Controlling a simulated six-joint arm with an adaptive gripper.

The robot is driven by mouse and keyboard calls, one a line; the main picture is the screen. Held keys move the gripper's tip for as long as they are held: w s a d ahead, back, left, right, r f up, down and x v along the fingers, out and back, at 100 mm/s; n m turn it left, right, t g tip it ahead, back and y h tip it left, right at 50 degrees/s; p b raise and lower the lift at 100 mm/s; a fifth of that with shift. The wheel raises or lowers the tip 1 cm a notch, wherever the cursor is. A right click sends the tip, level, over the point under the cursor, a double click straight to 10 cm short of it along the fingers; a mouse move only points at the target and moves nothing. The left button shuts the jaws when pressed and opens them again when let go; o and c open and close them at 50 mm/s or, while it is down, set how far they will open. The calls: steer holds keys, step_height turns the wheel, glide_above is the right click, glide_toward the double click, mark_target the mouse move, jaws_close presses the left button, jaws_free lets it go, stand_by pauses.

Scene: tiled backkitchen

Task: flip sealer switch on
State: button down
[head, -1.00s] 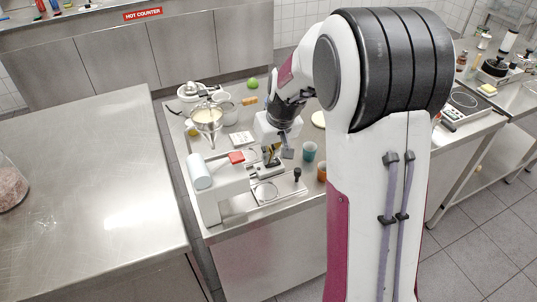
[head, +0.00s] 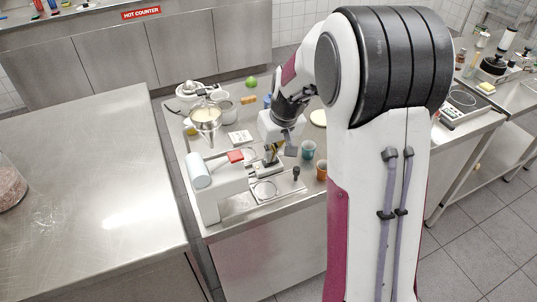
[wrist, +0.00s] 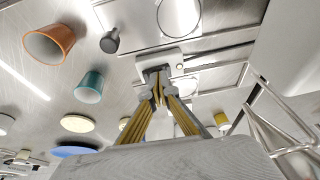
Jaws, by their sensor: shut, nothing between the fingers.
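The sealer (head: 222,188) is a pale machine with a white roll and a red block on top, standing at the front left of the steel table. A flat metal plate with a round opening (head: 264,190) lies at its right. My gripper (head: 269,161) is shut and empty, pointing down at a small pale box (head: 268,169) beside the sealer. In the wrist view the closed fingertips (wrist: 160,92) are at this box (wrist: 158,62), over its dark top part. Whether they touch it I cannot tell. The switch itself is not clearly distinguishable; the fingers partly cover that area.
A black-knobbed post (head: 296,173) stands right of the box. A teal cup (head: 308,150) and an orange cup (head: 321,170) stand farther right. A funnel-like metal bowl on a wire stand (head: 205,116) is behind the sealer. The left steel counter (head: 90,150) is mostly clear.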

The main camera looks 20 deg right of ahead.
stand_by(0.4)
steer(key=shift+r, duration=0.75)
step_height(320, 180, up, 12)
steer(key=s+a, duration=0.2)
steer(key=s, duration=0.1)
steer(key=shift+a, duration=0.35)
steer(key=shift+f, duration=0.1)
steer(key=s+a+t, duration=0.1)
steer(key=s+a, duration=0.2)
steer(key=s, duration=1)
steer(key=s+a+r+t, duration=0.1)
steer(key=s+a, duration=0.3)
steer(key=s, duration=0.8)
steer(key=shift+s+a+h, duration=0.15)
steer(key=shift+s+h, duration=0.15)
steer(key=shift+s, duration=0.1)
